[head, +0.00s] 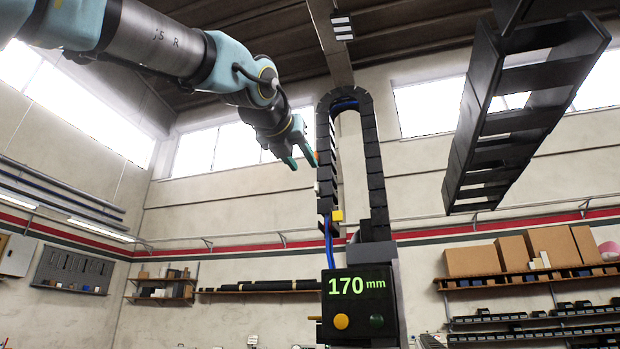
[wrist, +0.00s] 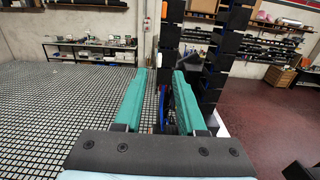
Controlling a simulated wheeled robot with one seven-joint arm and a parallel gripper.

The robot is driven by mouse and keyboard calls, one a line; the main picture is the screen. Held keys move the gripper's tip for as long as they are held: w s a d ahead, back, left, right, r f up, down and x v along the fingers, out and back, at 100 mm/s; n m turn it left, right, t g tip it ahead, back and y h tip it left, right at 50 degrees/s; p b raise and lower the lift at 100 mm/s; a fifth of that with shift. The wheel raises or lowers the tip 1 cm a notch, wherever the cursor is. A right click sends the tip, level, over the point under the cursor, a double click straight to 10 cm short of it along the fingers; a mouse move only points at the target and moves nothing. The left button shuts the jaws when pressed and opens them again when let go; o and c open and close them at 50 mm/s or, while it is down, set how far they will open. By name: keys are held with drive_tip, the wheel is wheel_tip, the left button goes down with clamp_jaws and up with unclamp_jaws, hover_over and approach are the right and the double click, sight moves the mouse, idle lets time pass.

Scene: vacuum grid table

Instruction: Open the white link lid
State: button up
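A black cable chain (head: 375,165) hangs in an upright loop with blue cables inside. A small white piece, which looks like the white link lid (head: 317,187), sits on the left side of its left strand. It looks closed, but it is too small to be sure. My gripper (head: 302,158) has teal fingers and is just left of the strand, above the white piece. In the wrist view my gripper (wrist: 160,80) is open with nothing between its fingers.
A yellow piece (head: 337,215) sits lower on the chain. A black box with a "170 mm" display (head: 358,305) stands beneath. Another black chain (head: 510,120) hangs at upper right. A grid table (wrist: 60,115) spreads out left in the wrist view.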

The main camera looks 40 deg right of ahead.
sight(315, 182)
drive_tip(key=p+x, duration=0.2)
drive_tip(key=x, duration=0.6)
drive_tip(key=shift+w+d, duration=0.1)
drive_tip(key=shift+d, duration=0.1)
clamp_jaws()
